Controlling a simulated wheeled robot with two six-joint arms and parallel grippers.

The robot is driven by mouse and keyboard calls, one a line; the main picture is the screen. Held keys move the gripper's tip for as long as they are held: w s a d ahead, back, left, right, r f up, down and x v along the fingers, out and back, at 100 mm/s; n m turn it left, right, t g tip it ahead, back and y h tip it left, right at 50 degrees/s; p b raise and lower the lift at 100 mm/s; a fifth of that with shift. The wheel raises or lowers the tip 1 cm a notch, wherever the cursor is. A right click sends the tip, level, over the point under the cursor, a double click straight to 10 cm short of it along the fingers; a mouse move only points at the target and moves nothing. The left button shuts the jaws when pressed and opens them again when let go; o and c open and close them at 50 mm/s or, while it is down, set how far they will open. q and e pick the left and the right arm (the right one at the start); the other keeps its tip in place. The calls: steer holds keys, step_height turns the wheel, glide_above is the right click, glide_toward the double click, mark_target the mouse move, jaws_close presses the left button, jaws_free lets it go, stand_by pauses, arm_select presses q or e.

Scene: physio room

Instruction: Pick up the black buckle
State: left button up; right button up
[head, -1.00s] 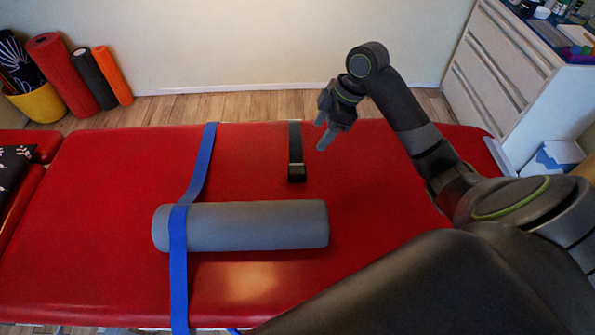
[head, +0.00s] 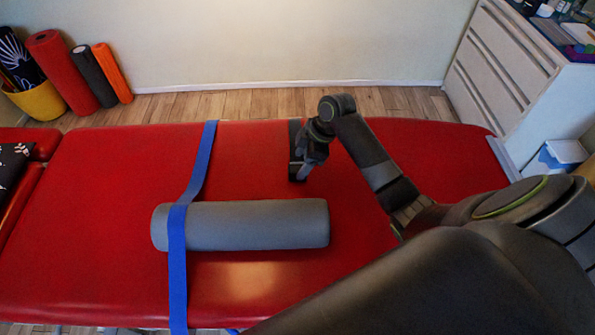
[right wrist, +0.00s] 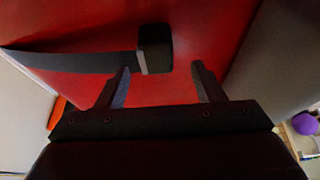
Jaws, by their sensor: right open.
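The black buckle (right wrist: 156,48) is at the end of a black strap (right wrist: 80,61) lying on the red treatment table (head: 90,220). In the head view the buckle (head: 297,173) shows only partly, with my right gripper (head: 307,168) over and just right of it. In the right wrist view my right gripper (right wrist: 163,85) is open and empty. The buckle lies beyond the fingertips, between their lines and nearer the left finger. The strap passes behind the left fingertip in that view. My left gripper is not in view.
A grey roller (head: 260,225) lies on the table in front of the buckle, with a blue strap (head: 178,255) over its left end. A white drawer cabinet (head: 505,65) stands at the back right. The red surface left of the blue strap is clear.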

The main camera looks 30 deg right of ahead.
mark_target(299, 167)
steer(key=x, duration=0.4)
steer(key=shift+w+d+f, duration=0.1)
steer(key=shift+d+f, duration=0.05)
steer(key=shift+f, duration=0.2)
steer(key=c, duration=1.1)
